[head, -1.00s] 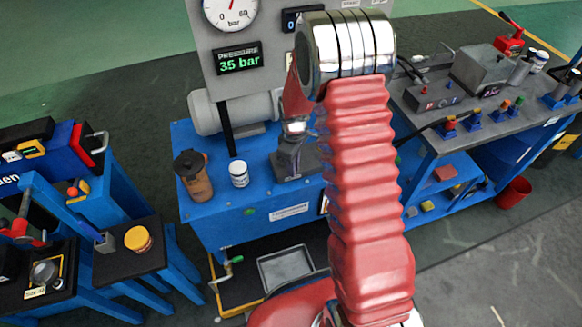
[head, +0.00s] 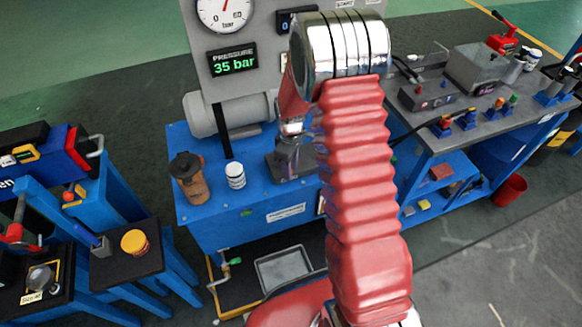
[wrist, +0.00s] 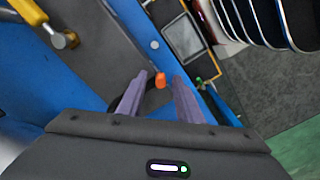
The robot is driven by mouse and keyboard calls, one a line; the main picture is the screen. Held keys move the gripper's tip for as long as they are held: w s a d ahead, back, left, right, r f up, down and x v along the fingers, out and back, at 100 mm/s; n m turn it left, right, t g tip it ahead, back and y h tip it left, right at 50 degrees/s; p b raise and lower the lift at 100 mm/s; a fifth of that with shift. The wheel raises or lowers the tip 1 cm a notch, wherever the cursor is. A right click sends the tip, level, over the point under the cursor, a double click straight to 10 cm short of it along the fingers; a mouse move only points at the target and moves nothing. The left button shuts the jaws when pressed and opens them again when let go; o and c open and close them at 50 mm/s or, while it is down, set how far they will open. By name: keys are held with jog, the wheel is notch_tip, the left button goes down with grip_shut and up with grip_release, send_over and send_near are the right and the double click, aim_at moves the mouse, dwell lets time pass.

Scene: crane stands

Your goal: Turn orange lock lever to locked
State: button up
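In the wrist view a small orange piece (wrist: 160,80), which looks like the orange lever's tip, shows between the fingertips of my gripper (wrist: 160,77). The two purple-grey fingers stand apart, with the orange piece narrower than the gap. I cannot tell whether either finger touches it. The rest of the lever is hidden or too small to make out. In the head view my red arm covers the area to the right of the bench's middle, and the lever does not show there.
The blue bench (head: 235,207) carries a brown bottle (head: 189,180) and a white jar (head: 235,175). A gauge panel reading 35 bar (head: 232,62) rises behind. A grey-topped bench (head: 440,135) stands right. In the wrist view a yellow handle (wrist: 28,11) lies upper left.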

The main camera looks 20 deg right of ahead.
jog(key=shift+r, duration=0.1)
notch_tip(320, 180, up, 14)
jog(key=shift+f, duration=0.25)
jog(key=shift+m, duration=0.3)
dwell(0.6)
jog(key=s+a+r+m+t, duration=0.2)
jog(key=s+a+r+m, duration=0.1)
jog(key=s+r, duration=0.7)
jog(key=s+a+r+m+t, duration=0.3)
jog(key=s+r+m, duration=0.2)
jog(key=s+r, duration=0.5)
jog(key=s, duration=0.5)
jog(key=shift+s+a+m+t, duration=0.3)
jog(key=shift+s, duration=0.05)
